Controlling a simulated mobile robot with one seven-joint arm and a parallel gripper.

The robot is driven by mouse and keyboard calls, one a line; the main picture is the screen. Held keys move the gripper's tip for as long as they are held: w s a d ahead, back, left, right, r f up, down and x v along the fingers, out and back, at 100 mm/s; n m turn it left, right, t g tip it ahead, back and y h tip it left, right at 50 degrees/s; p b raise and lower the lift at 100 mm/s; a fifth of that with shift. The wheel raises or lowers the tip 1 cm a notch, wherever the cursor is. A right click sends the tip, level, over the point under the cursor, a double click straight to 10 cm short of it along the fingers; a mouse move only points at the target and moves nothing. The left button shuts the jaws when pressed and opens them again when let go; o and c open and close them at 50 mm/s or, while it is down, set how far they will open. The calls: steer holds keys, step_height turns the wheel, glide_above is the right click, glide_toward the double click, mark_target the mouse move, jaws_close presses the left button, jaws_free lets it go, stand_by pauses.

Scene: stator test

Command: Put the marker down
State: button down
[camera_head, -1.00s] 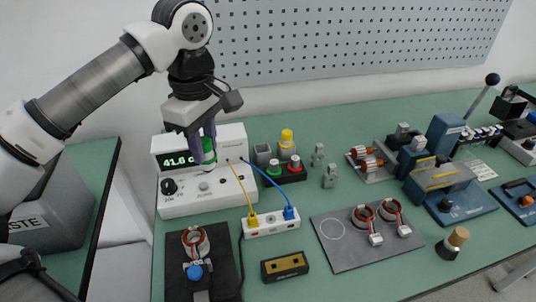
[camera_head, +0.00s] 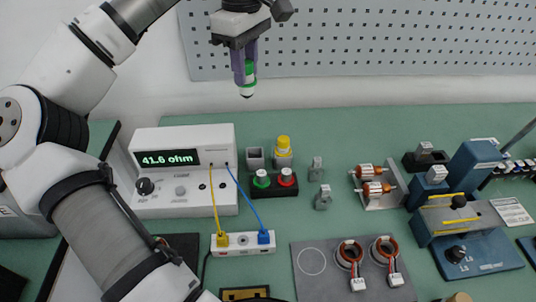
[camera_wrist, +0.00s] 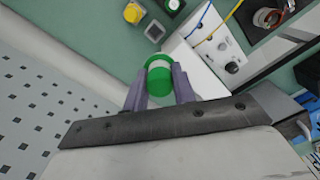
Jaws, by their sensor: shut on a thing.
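My gripper (camera_head: 245,74) is shut on a green-and-white marker (camera_head: 248,84) and holds it upright, dark tip down, high above the bench. In the head view it shows against the wall below the pegboard. In the wrist view the marker's green end (camera_wrist: 158,80) sits between my purple fingers (camera_wrist: 158,92). A small grey square holder (camera_head: 255,158) with an open, empty-looking top stands on the bench below. A yellow-topped piece (camera_head: 283,145) stands in a like holder next to it.
The meter (camera_head: 185,170) reading 41.6 ohm stands to the left. A white socket strip (camera_head: 243,244) with yellow and blue leads is nearer. Small grey clips (camera_head: 323,198) stand to the right.

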steer(key=shift+w+d+r, duration=0.2)
steer(key=shift+w+d, duration=0.2)
steer(key=shift+w, duration=0.05)
steer(key=shift+f, duration=0.35)
step_height(320, 180, down, 19)
steer(key=shift+r+p, duration=0.1)
steer(key=shift+p, duration=1.05)
steer(key=shift+f, duration=0.3)
steer(key=shift+f+b, duration=0.3)
steer(key=shift+b, duration=0.3)
steer(key=shift+f, duration=0.1)
steer(key=c, duration=1.1)
jaws_free()
steer(key=shift+c, duration=0.2)
